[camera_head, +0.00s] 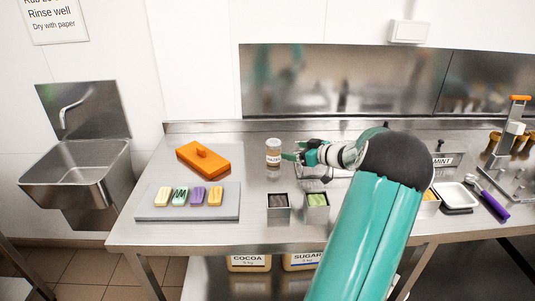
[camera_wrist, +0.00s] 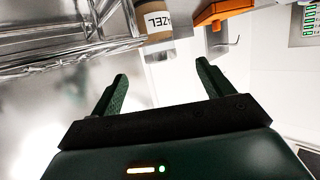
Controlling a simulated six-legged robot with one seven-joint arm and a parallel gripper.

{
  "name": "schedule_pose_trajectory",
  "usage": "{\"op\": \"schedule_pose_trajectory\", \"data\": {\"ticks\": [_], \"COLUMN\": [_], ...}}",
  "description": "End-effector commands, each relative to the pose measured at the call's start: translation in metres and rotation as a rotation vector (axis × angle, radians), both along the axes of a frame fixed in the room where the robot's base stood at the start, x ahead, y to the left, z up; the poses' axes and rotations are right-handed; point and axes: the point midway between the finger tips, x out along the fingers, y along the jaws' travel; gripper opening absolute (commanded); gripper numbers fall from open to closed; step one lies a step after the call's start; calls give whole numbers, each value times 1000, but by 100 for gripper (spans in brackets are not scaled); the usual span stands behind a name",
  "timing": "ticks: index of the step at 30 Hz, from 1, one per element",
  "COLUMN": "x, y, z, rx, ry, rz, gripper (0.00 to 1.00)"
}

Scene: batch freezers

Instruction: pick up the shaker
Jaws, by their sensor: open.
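The shaker (camera_head: 273,152) is a small clear jar with a pale lid and a tan label. It stands upright on the steel counter, left of my gripper (camera_head: 291,154). In the wrist view the shaker (camera_wrist: 158,22) shows upside down at the top edge, partly cut off, with part of a dark-lettered label readable. My gripper (camera_wrist: 162,75) is open there, its two green fingers apart with nothing between them. The shaker lies beyond the fingertips, roughly in line with the gap.
In front are a grey tray (camera_head: 160,213) with several coloured bars and two small metal containers, one dark-filled (camera_head: 278,207) and one green-filled (camera_head: 316,206). A sink (camera_head: 77,170) is at far left.

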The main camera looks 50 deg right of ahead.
Motion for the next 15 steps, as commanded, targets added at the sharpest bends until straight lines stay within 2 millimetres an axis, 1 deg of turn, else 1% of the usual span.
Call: {"op": "schedule_pose_trajectory", "data": {"ticks": [2, 5, 12, 15], "x": [2, 13, 55, 68], "y": [-2, -4, -8, -9], "z": [-1, -6, -19, -23], "rx": [2, 4, 3, 1], "ry": [-1, -2, -3, -2], "rz": [3, 5, 3, 4], "gripper": [80, 80, 80, 80]}}
